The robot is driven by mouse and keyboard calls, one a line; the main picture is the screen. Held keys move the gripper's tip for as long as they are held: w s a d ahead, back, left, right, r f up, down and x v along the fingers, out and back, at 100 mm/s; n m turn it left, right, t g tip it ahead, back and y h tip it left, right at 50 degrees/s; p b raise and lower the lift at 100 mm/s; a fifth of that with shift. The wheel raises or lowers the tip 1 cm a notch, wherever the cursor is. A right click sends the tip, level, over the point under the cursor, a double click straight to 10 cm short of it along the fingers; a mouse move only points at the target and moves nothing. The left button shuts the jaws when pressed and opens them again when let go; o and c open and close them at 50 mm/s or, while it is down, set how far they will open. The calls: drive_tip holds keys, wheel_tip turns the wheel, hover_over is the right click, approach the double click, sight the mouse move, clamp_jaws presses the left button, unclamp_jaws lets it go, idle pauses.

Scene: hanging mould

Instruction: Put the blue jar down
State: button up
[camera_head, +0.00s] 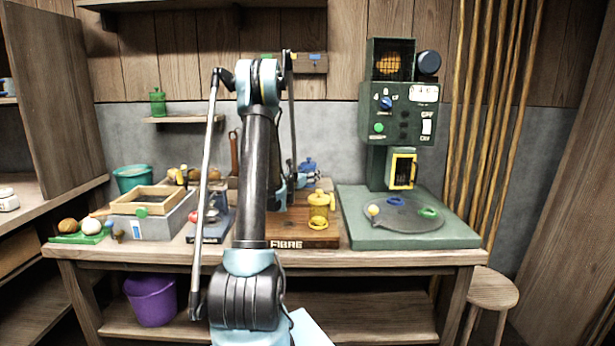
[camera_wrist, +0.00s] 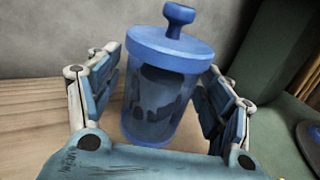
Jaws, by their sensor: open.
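The blue jar (camera_wrist: 160,95) stands between the spread fingers of my gripper (camera_wrist: 163,75) in the wrist view. It is see-through with dark patches, and its blue lid (camera_wrist: 172,48) with a knob is on. Its base seems to rest on the wooden bench top (camera_wrist: 35,115). The fingers are open, one on each side; gaps show, though contact on the right side is hard to tell. In the head view the jar (camera_head: 308,166) shows small at the back of the bench, right of my arm, which hides most of my gripper.
A yellow jar (camera_head: 319,206) stands on the board marked FIBRE (camera_head: 318,238), in front of the blue jar. A green machine (camera_head: 460,233) with a round plate is to the right. A grey box (camera_head: 160,226) and a teal bucket (camera_head: 133,178) are on the left.

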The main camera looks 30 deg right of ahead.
drive_tip(key=shift+a, duration=0.1)
drive_tip(key=v, duration=1.2)
drive_tip(key=shift+w, duration=0.1)
